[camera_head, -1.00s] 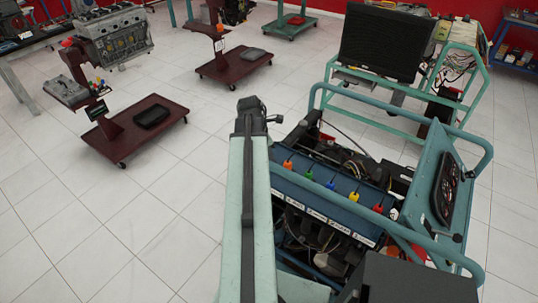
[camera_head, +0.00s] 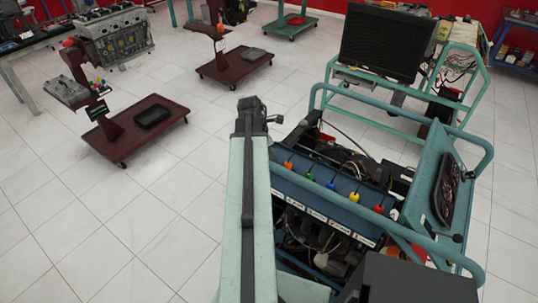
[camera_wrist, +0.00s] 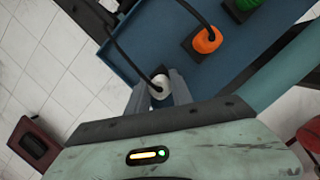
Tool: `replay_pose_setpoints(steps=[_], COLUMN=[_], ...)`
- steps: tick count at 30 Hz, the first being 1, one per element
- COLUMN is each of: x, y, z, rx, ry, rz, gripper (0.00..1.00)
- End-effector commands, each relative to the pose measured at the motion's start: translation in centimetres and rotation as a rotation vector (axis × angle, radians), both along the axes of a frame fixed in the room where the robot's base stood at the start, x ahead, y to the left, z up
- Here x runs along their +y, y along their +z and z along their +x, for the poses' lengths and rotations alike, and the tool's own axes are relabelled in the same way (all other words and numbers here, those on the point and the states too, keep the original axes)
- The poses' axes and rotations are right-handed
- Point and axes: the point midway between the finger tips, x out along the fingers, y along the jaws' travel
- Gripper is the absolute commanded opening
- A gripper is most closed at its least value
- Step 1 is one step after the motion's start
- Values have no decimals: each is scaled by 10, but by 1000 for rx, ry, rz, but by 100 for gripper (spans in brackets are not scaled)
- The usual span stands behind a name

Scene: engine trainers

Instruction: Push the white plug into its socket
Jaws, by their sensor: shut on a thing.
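The white plug (camera_wrist: 159,83) sits between the two grey fingers of my gripper (camera_wrist: 160,94) in the wrist view. The fingers are shut on it. A black cable runs up and left from the plug. The plug is at the lower edge of the blue panel (camera_wrist: 150,38); its socket is hidden beneath it and the fingers, so I cannot tell how deep it sits. The blue panel (camera_head: 322,205) also shows in the head view, where my arm hides the white plug and the fingers.
An orange plug (camera_wrist: 207,40) and a green plug (camera_wrist: 247,4) sit on dark square bases along the panel. A teal tube frame (camera_head: 400,111) surrounds the engine trainer. A red-brown wheeled stand (camera_head: 150,135) is at the left, with open tiled floor between.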

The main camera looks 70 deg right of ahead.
Motion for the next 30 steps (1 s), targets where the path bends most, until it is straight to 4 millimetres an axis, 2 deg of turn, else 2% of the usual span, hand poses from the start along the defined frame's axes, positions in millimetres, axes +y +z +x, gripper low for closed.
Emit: replay_pose_setpoints(steps=[29,30], x=[0,0], y=[-5,-5], z=[-1,-1], rx=[0,0], ry=[-2,-2], rz=[0,0], gripper=[0,30])
